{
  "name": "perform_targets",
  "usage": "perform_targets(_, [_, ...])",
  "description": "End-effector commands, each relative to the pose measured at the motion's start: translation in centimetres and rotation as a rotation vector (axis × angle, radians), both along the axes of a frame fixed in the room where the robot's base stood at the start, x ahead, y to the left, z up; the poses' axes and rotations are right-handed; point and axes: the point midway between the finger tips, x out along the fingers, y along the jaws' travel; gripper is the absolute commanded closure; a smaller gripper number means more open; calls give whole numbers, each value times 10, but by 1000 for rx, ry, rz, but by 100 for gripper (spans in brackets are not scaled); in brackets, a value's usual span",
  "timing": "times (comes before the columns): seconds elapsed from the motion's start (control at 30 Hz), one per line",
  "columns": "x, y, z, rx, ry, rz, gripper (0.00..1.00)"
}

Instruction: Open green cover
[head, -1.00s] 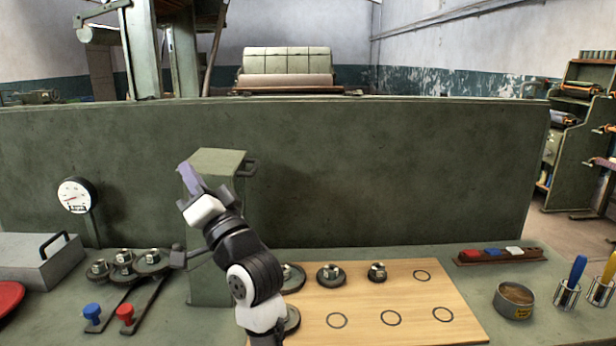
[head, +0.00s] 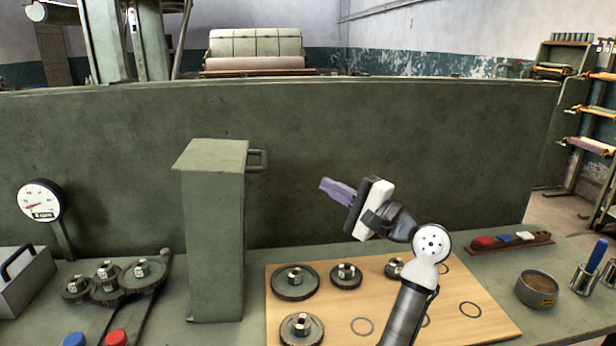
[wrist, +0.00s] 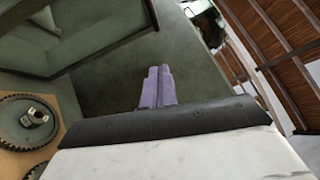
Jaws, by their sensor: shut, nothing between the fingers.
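The green cover (head: 212,235) is a tall narrow box-like piece standing upright against the green back panel, left of the wooden board. Its handle (head: 258,160) sticks out at the upper right side. My gripper (head: 328,186) is to the right of the handle, apart from it, at slightly lower height in the picture, and points left. Its purple fingers are together and hold nothing; they also show in the wrist view (wrist: 157,86). In the wrist view, a green edged surface lies at upper left, but I cannot tell if it is the cover.
The wooden board (head: 360,328) carries several gears and printed circles below my arm. Left are a dial gauge (head: 40,201), more gears (head: 107,275) and a grey box (head: 18,280). Right are a coloured-block tray (head: 510,242), a round tin (head: 537,289) and metal cups.

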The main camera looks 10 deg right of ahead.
Motion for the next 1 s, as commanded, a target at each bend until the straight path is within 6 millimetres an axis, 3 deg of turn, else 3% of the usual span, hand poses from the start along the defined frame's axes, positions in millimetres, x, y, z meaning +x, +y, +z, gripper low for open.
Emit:
perform_targets(0.43, [63, 66, 24, -3, -1, 3, 100])
perform_targets(0.7, [60, 95, 31, -4, -1, 0, 100])
perform_targets(1.0, [60, 99, 31, -4, -2, -2, 100])
